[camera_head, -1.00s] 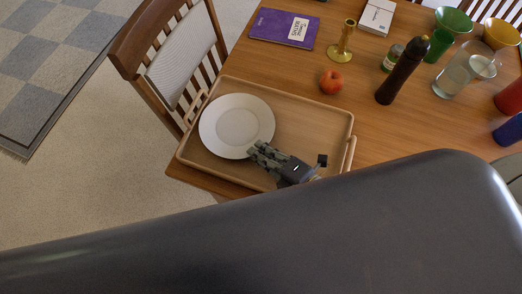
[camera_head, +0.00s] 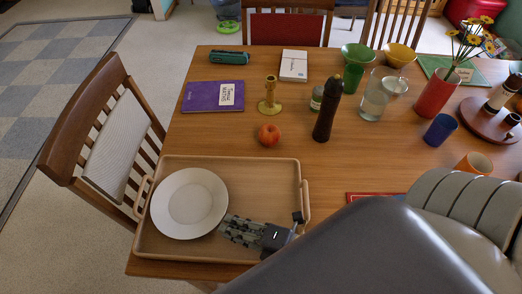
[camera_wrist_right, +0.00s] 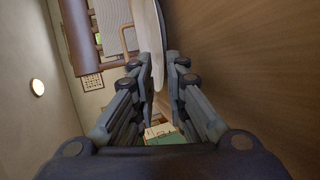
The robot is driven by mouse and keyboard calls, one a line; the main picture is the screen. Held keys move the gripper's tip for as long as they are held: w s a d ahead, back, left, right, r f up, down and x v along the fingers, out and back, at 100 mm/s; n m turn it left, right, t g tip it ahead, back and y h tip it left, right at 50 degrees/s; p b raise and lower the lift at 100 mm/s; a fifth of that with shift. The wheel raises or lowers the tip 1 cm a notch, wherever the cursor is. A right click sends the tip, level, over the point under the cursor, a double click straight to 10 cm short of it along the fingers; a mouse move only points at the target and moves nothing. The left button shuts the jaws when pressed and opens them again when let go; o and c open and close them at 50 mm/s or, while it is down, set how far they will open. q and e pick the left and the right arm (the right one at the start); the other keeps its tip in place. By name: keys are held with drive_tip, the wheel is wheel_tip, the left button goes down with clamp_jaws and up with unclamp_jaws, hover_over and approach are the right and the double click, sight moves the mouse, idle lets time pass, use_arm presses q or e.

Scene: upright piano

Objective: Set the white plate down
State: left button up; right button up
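The white plate (camera_head: 189,203) is over the left part of the wooden tray (camera_head: 285,179) on the table. My right gripper (camera_head: 226,229) is at the plate's lower right edge in the head view. In the right wrist view the plate (camera_wrist_right: 155,45) shows nearly edge-on, with its rim between the two fingers (camera_wrist_right: 160,65). The fingers are close on either side of the rim and look shut on it. I cannot tell for certain whether the plate's underside touches the tray. My left gripper is not in view.
A wooden chair (camera_head: 112,130) stands at the table's left side. An apple (camera_head: 269,135), a brass candlestick (camera_head: 270,97), a dark pepper mill (camera_head: 327,110) and a purple book (camera_head: 212,96) are beyond the tray.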

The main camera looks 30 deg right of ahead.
drive_tip(key=v, duration=0.8)
idle(0.5)
